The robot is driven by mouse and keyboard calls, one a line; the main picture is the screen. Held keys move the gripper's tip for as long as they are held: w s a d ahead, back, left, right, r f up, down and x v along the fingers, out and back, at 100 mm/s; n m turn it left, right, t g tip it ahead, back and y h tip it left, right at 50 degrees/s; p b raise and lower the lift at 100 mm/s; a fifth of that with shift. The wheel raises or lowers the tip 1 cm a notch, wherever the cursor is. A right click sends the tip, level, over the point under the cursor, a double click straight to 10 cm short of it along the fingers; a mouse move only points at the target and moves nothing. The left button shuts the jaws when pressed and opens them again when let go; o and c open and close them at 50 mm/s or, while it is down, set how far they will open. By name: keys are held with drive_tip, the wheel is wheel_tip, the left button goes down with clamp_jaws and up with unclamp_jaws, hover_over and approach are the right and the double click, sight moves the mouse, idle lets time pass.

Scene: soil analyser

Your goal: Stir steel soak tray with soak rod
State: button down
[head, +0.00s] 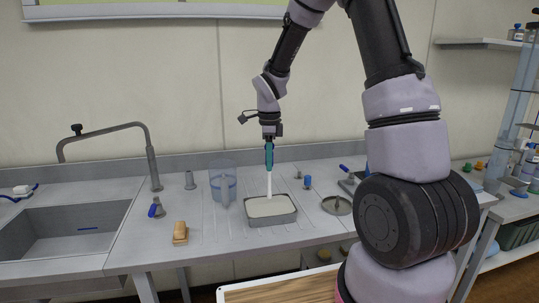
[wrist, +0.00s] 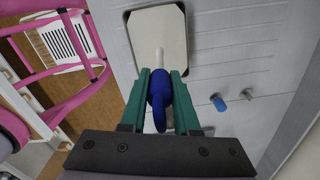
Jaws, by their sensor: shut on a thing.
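The steel soak tray (head: 271,220) is a shallow grey rectangular tray on the worktop, holding a pale cream liquid. It also shows at the top of the wrist view (wrist: 184,62). My gripper (head: 269,155) is above the tray, pointing down, and its green fingers (wrist: 160,98) are shut on the soak rod. The rod has a blue handle (wrist: 158,92) between the fingers and a white shaft (head: 269,184) that reaches down to the tray. The rod looks upright in the head view. Its lower end appears to be in the liquid, though the exact depth is hidden.
A clear jug (head: 222,184) with bluish liquid stands left of the tray. A tan block (head: 180,233) lies farther left, near the sink (head: 70,232). A small blue-capped piece (head: 307,182) and a round metal lid (head: 337,205) are to the right.

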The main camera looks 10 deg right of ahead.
drive_tip(key=shift+f, duration=2.8)
